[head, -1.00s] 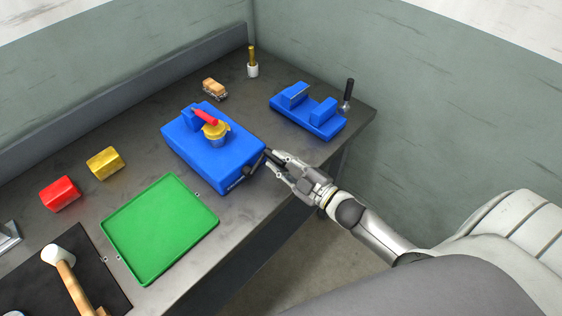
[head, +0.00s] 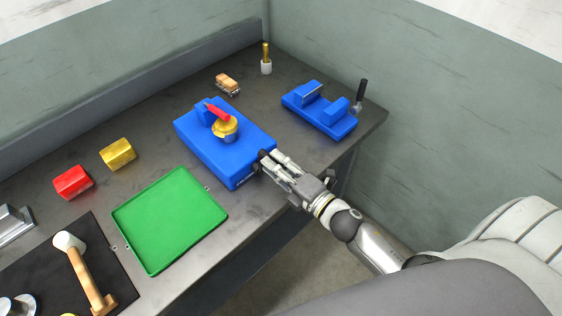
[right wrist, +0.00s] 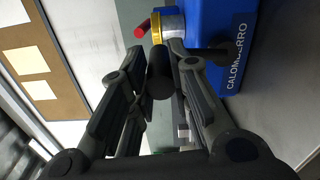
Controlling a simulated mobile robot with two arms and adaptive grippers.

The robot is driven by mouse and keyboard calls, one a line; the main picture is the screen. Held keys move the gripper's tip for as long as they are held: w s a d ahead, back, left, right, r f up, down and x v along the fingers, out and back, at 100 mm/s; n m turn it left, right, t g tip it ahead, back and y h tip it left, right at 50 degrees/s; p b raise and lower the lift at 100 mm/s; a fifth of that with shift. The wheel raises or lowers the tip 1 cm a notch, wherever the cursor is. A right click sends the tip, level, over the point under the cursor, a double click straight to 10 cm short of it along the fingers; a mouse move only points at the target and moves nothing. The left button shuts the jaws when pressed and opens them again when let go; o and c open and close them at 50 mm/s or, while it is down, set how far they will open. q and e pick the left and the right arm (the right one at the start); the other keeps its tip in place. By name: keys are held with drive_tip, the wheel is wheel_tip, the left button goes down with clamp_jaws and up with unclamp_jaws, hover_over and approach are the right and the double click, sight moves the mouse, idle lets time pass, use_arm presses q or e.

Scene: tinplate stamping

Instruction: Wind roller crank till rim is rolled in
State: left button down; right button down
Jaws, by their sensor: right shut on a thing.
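The blue roller machine (head: 205,157) stands on the bench with a red-handled part (head: 217,113) on top. A gold-rimmed tin (head: 225,128) sits on it; the right wrist view also shows the tin (right wrist: 172,26). How far its rim is rolled is too small to tell. My right gripper (head: 268,160) is at the machine's near right side, shut on the black crank handle (right wrist: 160,74). The handle shows between the two fingers in the right wrist view. The crank arm (right wrist: 208,52) runs to the blue housing (right wrist: 212,18). My left gripper is out of view.
A green tray (head: 170,220) lies left of the machine. Red (head: 73,182) and yellow (head: 118,153) blocks and a mallet (head: 85,275) are further left. A second blue fixture (head: 318,112) stands behind right. The bench edge runs close to my right gripper.

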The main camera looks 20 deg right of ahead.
drive_tip(key=shift+s+a+n, duration=0.2)
drive_tip(key=shift+a+n, duration=0.4)
drive_tip(key=shift+n, duration=0.4)
drive_tip(key=c, duration=1.3)
unclamp_jaws()
drive_tip(key=shift+s+f, duration=0.1)
drive_tip(key=v, duration=1.1)
drive_tip(key=shift+s+d, duration=0.15)
drive_tip(key=shift+s, duration=0.25)
